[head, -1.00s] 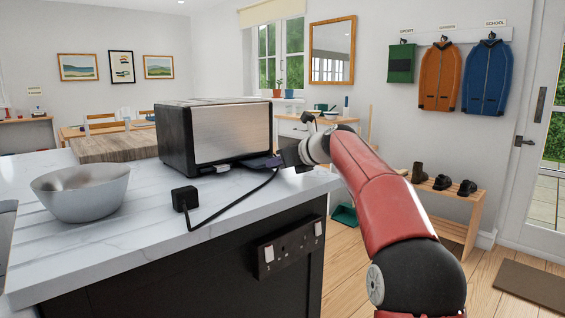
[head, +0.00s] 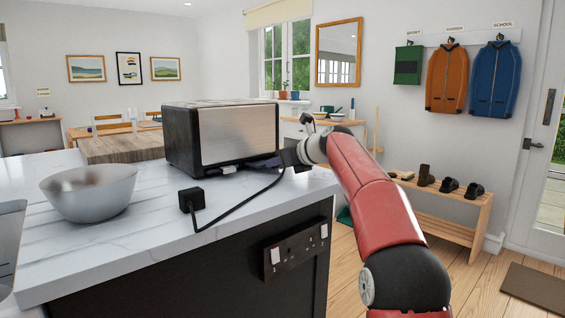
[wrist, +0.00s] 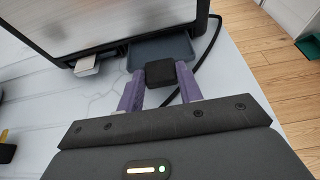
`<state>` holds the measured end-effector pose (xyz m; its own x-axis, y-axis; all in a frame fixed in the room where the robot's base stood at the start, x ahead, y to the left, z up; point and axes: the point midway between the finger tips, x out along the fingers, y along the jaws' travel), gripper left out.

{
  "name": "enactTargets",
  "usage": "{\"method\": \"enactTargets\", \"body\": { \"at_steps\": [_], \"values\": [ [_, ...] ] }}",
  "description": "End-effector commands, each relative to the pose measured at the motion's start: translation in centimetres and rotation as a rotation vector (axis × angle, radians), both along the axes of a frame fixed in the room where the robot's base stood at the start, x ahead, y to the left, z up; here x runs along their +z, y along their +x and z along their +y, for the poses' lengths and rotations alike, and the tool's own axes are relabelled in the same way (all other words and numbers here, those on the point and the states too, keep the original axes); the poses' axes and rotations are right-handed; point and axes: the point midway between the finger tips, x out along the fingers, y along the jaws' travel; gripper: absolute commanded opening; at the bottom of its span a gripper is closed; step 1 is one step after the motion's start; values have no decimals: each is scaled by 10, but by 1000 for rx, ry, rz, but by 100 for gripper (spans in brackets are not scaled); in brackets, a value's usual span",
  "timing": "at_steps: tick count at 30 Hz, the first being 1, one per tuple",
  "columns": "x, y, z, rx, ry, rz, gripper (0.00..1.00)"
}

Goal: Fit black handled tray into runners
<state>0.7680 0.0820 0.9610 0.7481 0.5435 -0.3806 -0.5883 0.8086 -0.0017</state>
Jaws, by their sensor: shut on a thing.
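The toaster (head: 236,136), brushed metal with black ends, stands on the marble counter. Its lower edge also shows at the top of the wrist view (wrist: 110,25). The dark grey tray (wrist: 150,52) lies partly under the toaster's lower edge, its near end sticking out. Its inner end and the runners are hidden. My gripper (wrist: 161,78) is shut on the tray's black block handle (wrist: 158,72), with a purple finger on each side. In the head view my gripper (head: 277,160) is low at the toaster's right end, and the tray is hard to make out.
A black cable curves from the toaster to a plug (head: 192,199) on the counter (head: 140,240). A silver tab (wrist: 87,66) juts out left of the tray. A metal bowl (head: 90,192) stands at left. Sockets (head: 295,251) are on the dark side panel.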

Motion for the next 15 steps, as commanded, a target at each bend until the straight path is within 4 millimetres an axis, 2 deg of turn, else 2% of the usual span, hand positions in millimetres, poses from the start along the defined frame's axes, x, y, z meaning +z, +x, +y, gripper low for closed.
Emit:
{"method": "enactTargets", "body": {
  "at_steps": [15],
  "values": [
    [1,11,8,0,0,-1,13]
  ]
}}
